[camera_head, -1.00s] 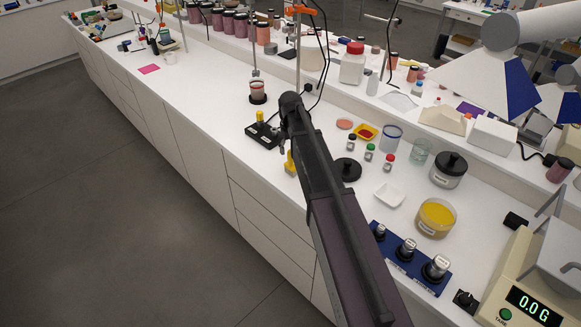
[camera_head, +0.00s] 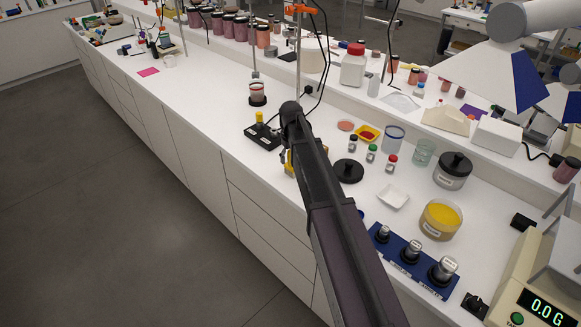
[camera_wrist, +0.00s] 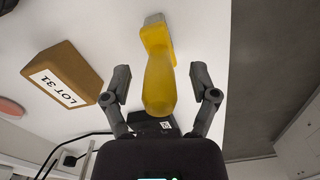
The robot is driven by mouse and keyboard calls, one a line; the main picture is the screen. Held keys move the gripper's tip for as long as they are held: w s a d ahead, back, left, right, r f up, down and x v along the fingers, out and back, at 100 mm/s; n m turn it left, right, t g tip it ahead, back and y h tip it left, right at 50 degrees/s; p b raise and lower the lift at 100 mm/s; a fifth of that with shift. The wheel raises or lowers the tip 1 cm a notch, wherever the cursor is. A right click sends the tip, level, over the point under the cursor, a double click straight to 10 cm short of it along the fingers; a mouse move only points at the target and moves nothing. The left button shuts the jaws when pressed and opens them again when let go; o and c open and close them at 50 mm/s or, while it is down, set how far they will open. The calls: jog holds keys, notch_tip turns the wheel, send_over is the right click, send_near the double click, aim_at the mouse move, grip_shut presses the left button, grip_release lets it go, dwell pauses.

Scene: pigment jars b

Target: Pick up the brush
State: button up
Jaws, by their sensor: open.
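The brush (camera_wrist: 160,75) appears in the wrist view as a yellow piece with a rounded near end and a blocky far end. It lies on the white counter close to its edge. My gripper (camera_wrist: 159,85) is open, with one dark finger on each side of the brush and a gap on both sides. I cannot tell its height above the brush. In the head view my arm hides most of the gripper; a small yellow patch (camera_head: 290,162) shows beside it, and I cannot tell whether it is the brush.
A brown-yellow block labelled LOT 31 (camera_wrist: 62,76) stands left of the brush. A black device with a yellow knob (camera_head: 262,135) is left of my arm. A black lid (camera_head: 348,170), small jars and a blue weight stand (camera_head: 412,262) are to the right. Floor lies beyond the counter edge.

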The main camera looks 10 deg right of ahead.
grip_shut()
dwell(0.3)
jog(key=shift+r, duration=0.1)
notch_tip(320, 180, up, 4)
jog(key=p, duration=0.4)
jog(key=s+d+p, duration=0.1)
jog(key=s, duration=1.5)
jog(key=shift+r, duration=0.4)
jog(key=shift+d, duration=0.1)
